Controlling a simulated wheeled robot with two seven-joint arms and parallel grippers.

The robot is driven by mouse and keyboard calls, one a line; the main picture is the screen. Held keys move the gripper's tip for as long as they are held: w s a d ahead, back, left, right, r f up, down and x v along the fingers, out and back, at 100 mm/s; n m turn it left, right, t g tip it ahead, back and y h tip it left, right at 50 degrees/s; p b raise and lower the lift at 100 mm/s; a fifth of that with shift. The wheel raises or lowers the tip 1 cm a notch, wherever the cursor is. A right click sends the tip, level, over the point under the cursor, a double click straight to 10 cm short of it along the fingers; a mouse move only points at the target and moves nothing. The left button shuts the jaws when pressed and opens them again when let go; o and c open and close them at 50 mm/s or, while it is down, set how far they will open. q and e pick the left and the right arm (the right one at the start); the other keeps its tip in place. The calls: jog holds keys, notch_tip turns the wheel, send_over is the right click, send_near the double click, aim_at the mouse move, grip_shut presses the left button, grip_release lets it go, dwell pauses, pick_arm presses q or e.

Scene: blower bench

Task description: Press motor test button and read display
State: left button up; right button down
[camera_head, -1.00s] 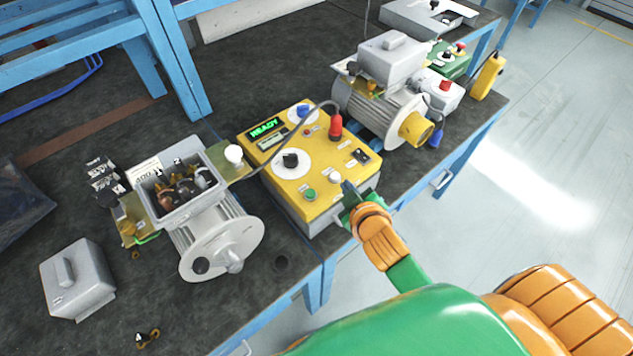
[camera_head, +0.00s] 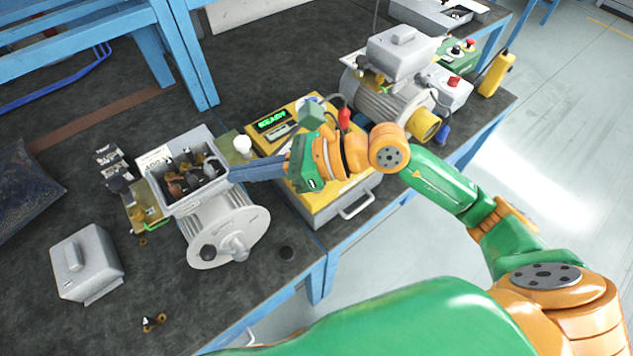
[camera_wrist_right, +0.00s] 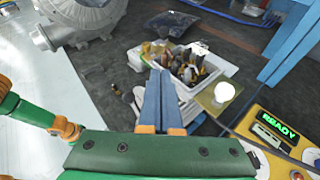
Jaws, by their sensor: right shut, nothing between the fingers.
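The yellow test box (camera_head: 345,190) stands on the bench, its top partly covered by my right gripper and forearm. Its display (camera_head: 272,118) shows green letters reading READY. The display also appears in the right wrist view (camera_wrist_right: 280,124). The box's lower buttons and black knob are hidden behind my arm. My right gripper (camera_head: 236,171) is shut and empty, with its blue fingers pointing left across the box to the open terminal box of the grey motor (camera_head: 225,232). In the wrist view the fingers overlap that terminal box; I cannot tell whether they touch it. My left gripper is out of view.
A white round knob (camera_head: 242,146) stands between the motor and the test box. A second motor (camera_head: 385,105) stands behind right, near a yellow pendant (camera_head: 495,75). A grey cover (camera_head: 85,262) lies at the left.

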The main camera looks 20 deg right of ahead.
jog(key=w+d+f+n+h, duration=0.1)
jog(key=w+d+f+h, duration=0.1)
jog(key=d+h, duration=0.3)
jog(key=w+d+f+n+t+h, duration=0.1)
jog(key=w+d+f+h, duration=0.2)
jog(key=d, duration=0.6)
jog(key=shift+w+f+t+h, duration=0.25)
jog(key=shift+f+h, duration=0.2)
jog(key=shift+h, duration=0.45)
jog(key=shift+f, duration=0.15)
notch_tip(320, 180, down, 8)
jog(key=b, duration=0.6)
jog(key=shift+s+a+f+b, duration=0.1)
jog(key=shift+f+b, duration=0.1)
jog(key=shift+b, duration=0.2)
jog(key=shift+f, duration=0.1)
jog(key=shift+f+b, duration=0.35)
jog(key=shift+b, duration=0.45)
